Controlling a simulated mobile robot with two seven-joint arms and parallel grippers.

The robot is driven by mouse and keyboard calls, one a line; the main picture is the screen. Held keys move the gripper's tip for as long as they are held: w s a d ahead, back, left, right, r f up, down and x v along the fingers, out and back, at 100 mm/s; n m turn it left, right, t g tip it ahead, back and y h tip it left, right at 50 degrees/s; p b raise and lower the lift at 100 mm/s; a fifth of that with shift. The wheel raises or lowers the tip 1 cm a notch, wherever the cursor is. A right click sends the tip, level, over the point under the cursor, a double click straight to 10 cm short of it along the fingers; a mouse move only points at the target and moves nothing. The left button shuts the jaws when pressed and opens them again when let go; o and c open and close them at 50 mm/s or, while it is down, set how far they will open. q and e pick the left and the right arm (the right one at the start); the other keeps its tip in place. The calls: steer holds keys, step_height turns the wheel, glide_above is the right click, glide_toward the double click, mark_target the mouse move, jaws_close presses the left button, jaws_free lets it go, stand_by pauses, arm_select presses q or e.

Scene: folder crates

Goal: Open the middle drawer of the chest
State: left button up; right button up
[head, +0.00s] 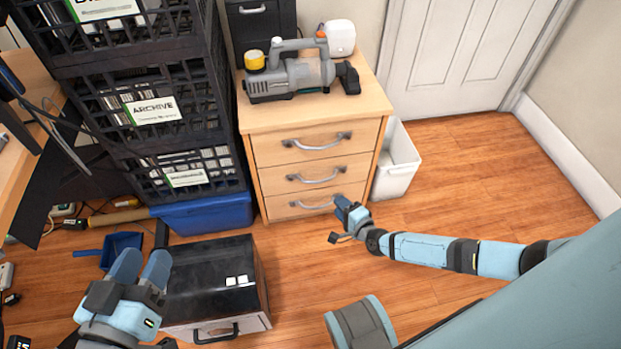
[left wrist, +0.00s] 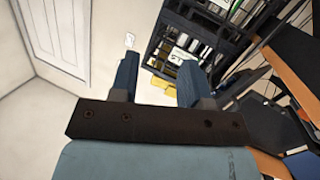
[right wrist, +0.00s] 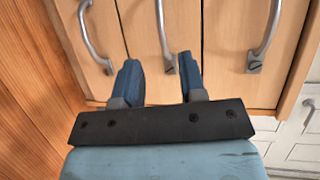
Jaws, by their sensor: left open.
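The wooden chest (head: 269,115) has three drawers, all looking shut, each with a curved metal handle. The middle drawer (head: 275,183) has its handle (head: 317,178) in the centre of its front. In the right wrist view the chest is turned sideways, and the middle handle (right wrist: 163,35) appears between my fingertips, beyond them. My right gripper (head: 343,222) is open and empty, in front of the chest's lower right side; I see no contact with a handle.
A pump-like machine (head: 298,76) and a white jug (head: 340,38) stand on the chest. Black crates (head: 222,100) are stacked left of it above a blue bin (head: 205,215). A white bin (head: 397,165) stands at its right. Floor in front of the chest is clear.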

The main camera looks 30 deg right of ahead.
mark_target(319, 181)
steer(key=shift+m+h, duration=0.3)
steer(key=b+x, duration=0.2)
steer(key=x, duration=0.2)
steer(key=b+x, duration=0.2)
steer(key=x, duration=0.3)
steer(key=d+b+x, duration=0.1)
steer(key=b+x, duration=0.1)
steer(key=x, duration=0.3)
steer(key=shift+f, duration=0.1)
arm_select(q)
steer(key=w+a+m+t, duration=0.1)
steer(key=m, duration=0.1)
steer(key=w+r+m+t+h, duration=0.1)
steer(key=m, duration=0.1)
steer(key=shift+w+a, duration=0.4)
steer(key=shift+f, duration=0.1)
arm_select(e)
jaws_close()
